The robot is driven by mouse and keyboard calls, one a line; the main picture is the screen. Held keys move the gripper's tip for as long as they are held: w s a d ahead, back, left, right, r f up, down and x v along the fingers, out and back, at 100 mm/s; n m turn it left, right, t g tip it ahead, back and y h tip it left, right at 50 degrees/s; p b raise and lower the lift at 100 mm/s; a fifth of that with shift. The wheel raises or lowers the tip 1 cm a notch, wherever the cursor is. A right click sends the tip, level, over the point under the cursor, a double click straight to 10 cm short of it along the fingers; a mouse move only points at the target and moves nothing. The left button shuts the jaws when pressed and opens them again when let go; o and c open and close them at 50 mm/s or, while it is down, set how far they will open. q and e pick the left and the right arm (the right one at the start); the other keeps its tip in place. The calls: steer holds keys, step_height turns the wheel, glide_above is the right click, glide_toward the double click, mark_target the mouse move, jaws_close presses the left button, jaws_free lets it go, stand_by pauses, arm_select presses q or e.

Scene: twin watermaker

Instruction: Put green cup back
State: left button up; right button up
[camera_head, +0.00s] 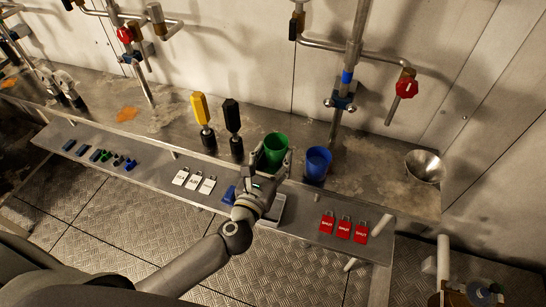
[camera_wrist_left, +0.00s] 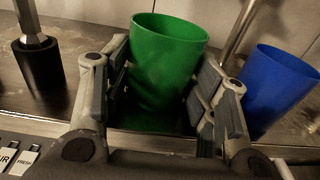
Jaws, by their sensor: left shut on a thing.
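The green cup (camera_head: 276,147) stands upright near the front edge of the metal counter in the head view. My left gripper (camera_head: 270,165) is around it, with one finger on each side, and is shut on it. In the left wrist view the green cup (camera_wrist_left: 165,62) sits between the two fingers of the left gripper (camera_wrist_left: 160,95). The cup's base is partly hidden there, so I cannot tell whether it touches the counter. My right gripper is not in view.
A blue cup (camera_head: 318,162) stands close on the right. Yellow (camera_head: 201,112) and black (camera_head: 232,120) handled tools stand on the left. Red tags (camera_head: 343,228) and white tags (camera_head: 194,181) lie on the shelf below. A metal bowl (camera_head: 424,167) is at far right.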

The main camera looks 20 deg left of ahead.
arm_select(q)
steer(key=o, duration=1.1)
steer(key=shift+f, duration=0.1)
steer(key=shift+c, duration=0.2)
steer(key=shift+r, duration=0.2)
steer(key=s+b, duration=0.2)
steer(key=s, duration=1)
steer(key=shift+a+r, duration=0.25)
steer(key=shift+a, duration=0.1)
